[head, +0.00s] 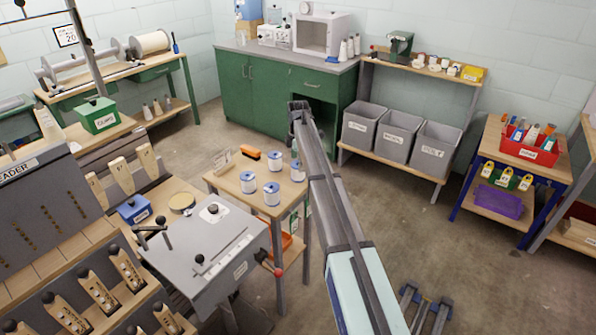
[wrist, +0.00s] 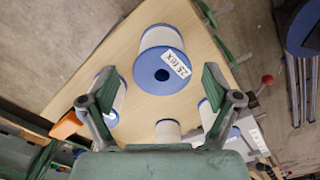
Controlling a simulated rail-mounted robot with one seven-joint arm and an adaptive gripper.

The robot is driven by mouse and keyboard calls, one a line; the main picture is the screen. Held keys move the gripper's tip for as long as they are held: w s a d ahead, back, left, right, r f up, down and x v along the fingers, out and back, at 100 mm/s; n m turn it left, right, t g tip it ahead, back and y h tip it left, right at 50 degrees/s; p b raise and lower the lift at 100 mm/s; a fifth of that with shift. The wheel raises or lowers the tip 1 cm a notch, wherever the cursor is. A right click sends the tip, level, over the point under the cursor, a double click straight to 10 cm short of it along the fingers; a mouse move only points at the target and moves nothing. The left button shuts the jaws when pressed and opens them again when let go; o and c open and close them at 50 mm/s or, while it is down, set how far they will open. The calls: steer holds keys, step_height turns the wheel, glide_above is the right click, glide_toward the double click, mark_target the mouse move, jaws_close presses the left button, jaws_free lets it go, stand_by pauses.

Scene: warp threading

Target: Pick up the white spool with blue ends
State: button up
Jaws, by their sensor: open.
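Several white spools with blue ends stand on a small wooden table (head: 232,184). In the head view, one is at the left (head: 248,182), one at the front (head: 272,195) and one at the right (head: 298,172), beside my arm. In the wrist view, a large spool (wrist: 165,58) with a "25 tex" label lies just beyond the space between my fingers. Smaller-looking spools show by the left finger (wrist: 112,98), at the lower middle (wrist: 167,131) and by the right finger (wrist: 207,114). My gripper (wrist: 158,95) is open and empty above the table. My arm hides it in the head view.
A grey machine (head: 205,250) with levers stands close in front. Grey bins (head: 400,138) and a green cabinet (head: 250,90) stand behind. Open floor lies to the right.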

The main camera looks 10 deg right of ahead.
steer(key=shift+s+d+f+p, duration=0.1)
steer(key=shift+f+p, duration=0.9)
steer(key=shift+f, duration=1.6)
steer(key=c, duration=1.3)
